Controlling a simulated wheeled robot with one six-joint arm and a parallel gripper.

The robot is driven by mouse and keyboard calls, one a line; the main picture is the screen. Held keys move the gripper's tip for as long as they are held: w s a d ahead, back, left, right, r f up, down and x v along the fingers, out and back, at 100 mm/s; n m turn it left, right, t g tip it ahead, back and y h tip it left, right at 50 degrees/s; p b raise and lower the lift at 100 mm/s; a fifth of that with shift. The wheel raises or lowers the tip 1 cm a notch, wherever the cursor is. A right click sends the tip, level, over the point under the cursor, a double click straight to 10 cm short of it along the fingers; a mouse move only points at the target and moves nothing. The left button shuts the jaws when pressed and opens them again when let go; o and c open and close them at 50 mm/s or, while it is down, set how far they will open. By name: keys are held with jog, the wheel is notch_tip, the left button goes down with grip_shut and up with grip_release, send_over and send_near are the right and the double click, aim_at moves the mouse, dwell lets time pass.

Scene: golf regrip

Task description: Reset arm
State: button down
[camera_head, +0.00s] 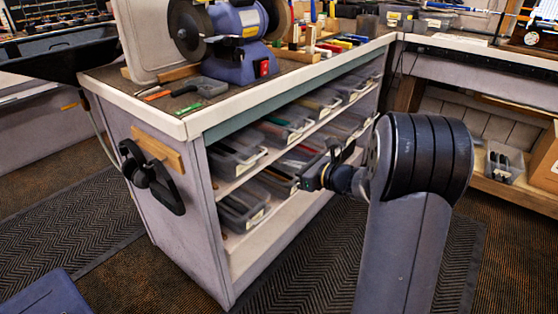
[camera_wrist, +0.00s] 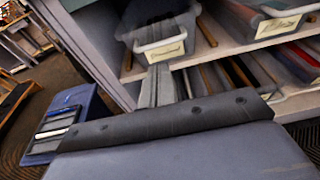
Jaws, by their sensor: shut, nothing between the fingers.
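My gripper (camera_head: 303,180) is in front of the open shelves of the workbench, near the bins on them, in the head view. In the wrist view my gripper's narrow grey fingers (camera_wrist: 158,86) lie side by side, shut and empty. They appear in front of a labelled clear bin (camera_wrist: 165,40); I cannot tell whether they touch anything. My arm rises from the lower right of the head view.
The workbench (camera_head: 230,97) carries a bench grinder (camera_head: 240,35) and a grey-handled tool (camera_head: 200,88). Black headphones (camera_head: 150,177) hang on its end. Clear bins (camera_head: 243,207) fill its shelves. A blue box (camera_wrist: 72,120) shows left in the wrist view.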

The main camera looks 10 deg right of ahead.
jog(key=shift+p+v, duration=0.3)
jog(key=shift+v, duration=2)
jog(key=b, duration=0.3)
send_near(258, 157)
jog(key=x, duration=0.5)
jog(key=shift+w+a+f, duration=0.2)
jog(key=shift+w+a, duration=0.2)
jog(key=shift+w, duration=0.15)
